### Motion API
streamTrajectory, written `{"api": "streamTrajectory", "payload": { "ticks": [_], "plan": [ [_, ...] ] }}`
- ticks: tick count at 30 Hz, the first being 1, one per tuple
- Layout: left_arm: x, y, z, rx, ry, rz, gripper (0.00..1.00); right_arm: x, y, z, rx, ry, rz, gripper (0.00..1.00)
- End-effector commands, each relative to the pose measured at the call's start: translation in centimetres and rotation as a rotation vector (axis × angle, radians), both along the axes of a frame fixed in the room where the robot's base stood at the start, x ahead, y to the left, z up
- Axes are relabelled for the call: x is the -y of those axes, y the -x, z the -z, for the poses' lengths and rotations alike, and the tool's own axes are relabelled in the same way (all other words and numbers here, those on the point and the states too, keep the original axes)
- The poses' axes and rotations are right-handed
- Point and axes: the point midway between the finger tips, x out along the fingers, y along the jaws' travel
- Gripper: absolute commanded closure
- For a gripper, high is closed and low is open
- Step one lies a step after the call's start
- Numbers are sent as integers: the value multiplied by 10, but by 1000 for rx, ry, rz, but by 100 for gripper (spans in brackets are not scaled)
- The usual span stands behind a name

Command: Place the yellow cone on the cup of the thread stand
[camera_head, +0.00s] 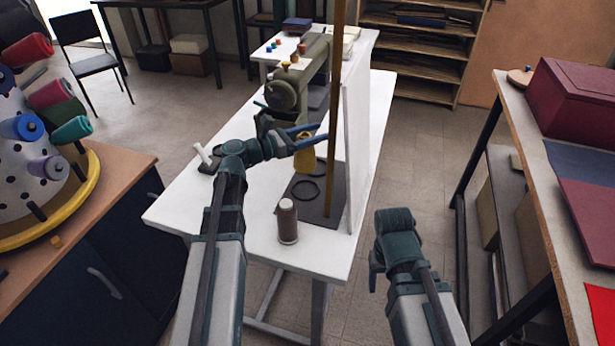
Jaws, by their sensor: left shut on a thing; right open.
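The yellow cone (304,158) is held in my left gripper (309,138), which is shut on it above the thread stand. The thread stand has a dark flat base (328,212) on the white table and a tall brown pole (337,110). A dark round cup (306,191) shows on the base, in front of and below the cone. A second dark ring (319,166) is partly hidden behind the cone. I cannot tell whether the cone's bottom touches anything. My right gripper (376,268) is open and empty, right of the table, and partly hidden by its own wrist.
A brown thread cone (288,222) stands at the table's front, beside the base. A sewing machine (290,90) is behind my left gripper. A white upright panel (356,140) stands right of the pole.

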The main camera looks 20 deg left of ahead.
Motion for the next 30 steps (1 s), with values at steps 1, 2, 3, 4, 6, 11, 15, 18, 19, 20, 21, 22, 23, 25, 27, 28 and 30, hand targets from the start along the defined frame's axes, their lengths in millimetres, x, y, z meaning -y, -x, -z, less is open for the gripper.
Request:
{"api": "streamTrajectory", "payload": {
  "ticks": [1, 2, 3, 4, 6, 11, 15, 18, 19, 20, 21, 22, 23, 25, 27, 28, 30],
  "plan": [
    [0, 0, 11, 0, 0, 0, 100, 0, 0, 11, 0, 0, 0, 38],
    [0, 0, 16, 0, 0, 0, 100, 0, 0, 16, 0, 0, 0, 38],
    [0, 0, 22, 0, 0, 0, 100, 0, 0, 22, 0, 0, 0, 38],
    [0, 0, 27, 0, 0, 0, 100, 0, 0, 27, 0, 0, 0, 38],
    [0, 0, 38, 0, 0, 0, 100, 0, 0, 38, 0, 0, 0, 38],
    [0, 0, 56, 0, 0, 0, 100, 0, 0, 56, 0, 0, 0, 38],
    [0, 0, 56, 0, 0, 1, 100, 0, 0, 56, 0, 0, 0, 38],
    [0, 0, 57, 0, 0, 1, 100, 0, 0, 57, 0, 0, 0, 38],
    [0, 0, 59, 0, 0, 1, 100, 0, 0, 59, 0, 0, 0, 38],
    [0, 0, 62, 0, 0, 1, 100, 0, 0, 62, 0, 0, 0, 38],
    [0, 0, 66, 0, 0, 1, 100, 0, 0, 66, 0, 0, 0, 38],
    [0, 0, 69, 0, 0, 1, 100, 0, 0, 69, 0, 0, 0, 38],
    [0, 0, 73, 0, 0, 1, 100, 0, 0, 73, 0, 0, 0, 38],
    [0, 0, 82, 0, 0, 1, 100, 0, 0, 82, 0, 0, 0, 38],
    [0, 0, 91, 0, 0, 1, 100, 0, 0, 91, 0, 0, 0, 38],
    [0, 0, 93, 0, 0, 1, 100, 0, 0, 93, 0, 0, 0, 38],
    [0, 0, 95, 0, 0, 1, 100, 0, 0, 95, 0, 0, 0, 38]
  ]
}}
